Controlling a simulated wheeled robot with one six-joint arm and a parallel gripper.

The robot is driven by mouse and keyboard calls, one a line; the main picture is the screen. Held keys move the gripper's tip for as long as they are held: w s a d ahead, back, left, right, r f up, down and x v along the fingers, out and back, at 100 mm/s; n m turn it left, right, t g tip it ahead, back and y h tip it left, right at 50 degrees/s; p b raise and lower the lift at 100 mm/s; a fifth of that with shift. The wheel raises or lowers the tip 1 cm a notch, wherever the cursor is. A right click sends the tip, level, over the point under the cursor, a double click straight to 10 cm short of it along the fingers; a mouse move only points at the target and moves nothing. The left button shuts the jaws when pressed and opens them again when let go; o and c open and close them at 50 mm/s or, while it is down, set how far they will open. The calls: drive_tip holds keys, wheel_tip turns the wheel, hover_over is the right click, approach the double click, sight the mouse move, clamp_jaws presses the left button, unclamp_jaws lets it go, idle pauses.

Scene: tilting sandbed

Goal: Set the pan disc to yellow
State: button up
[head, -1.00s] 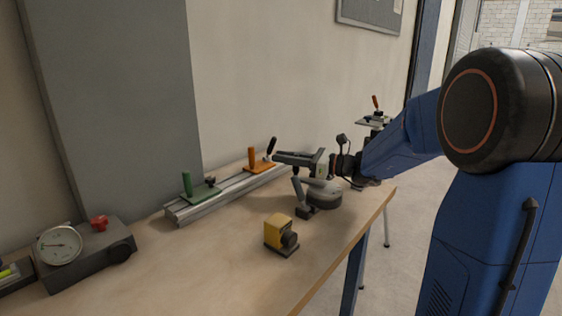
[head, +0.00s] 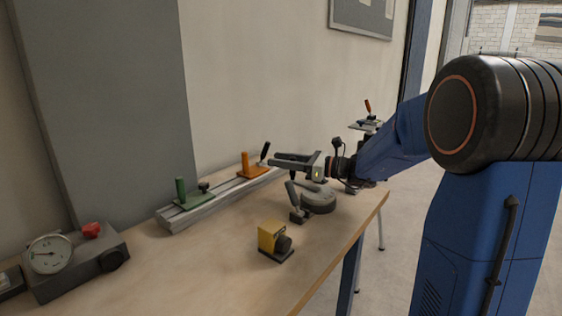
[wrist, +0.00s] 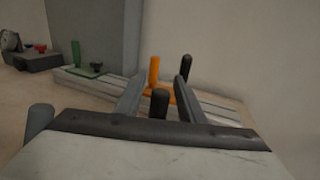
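My gripper (head: 274,160) reaches leftward over the bench, above and beside a grey round base (head: 319,202). Its two fingers also show in the wrist view (wrist: 161,80), spread apart with nothing held between them. The round base may be the pan disc, but I cannot tell; the gripper partly hides it and no colour marks are readable. A short grey lever on a dark block (head: 298,215) stands at its left. A yellow box with a black knob (head: 272,237) sits nearer, apart from the gripper.
A metal rail (head: 215,203) behind carries a green-handled clamp (head: 181,190) and an orange-handled clamp (head: 246,164). A dark box (head: 100,262) with a dial gauge (head: 48,254) and a red knob (head: 91,230) is at left.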

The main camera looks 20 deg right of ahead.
drive_tip(key=v, duration=1.7)
drive_tip(key=shift+s+d, duration=0.1)
drive_tip(key=shift+s, duration=0.05)
idle(0.3)
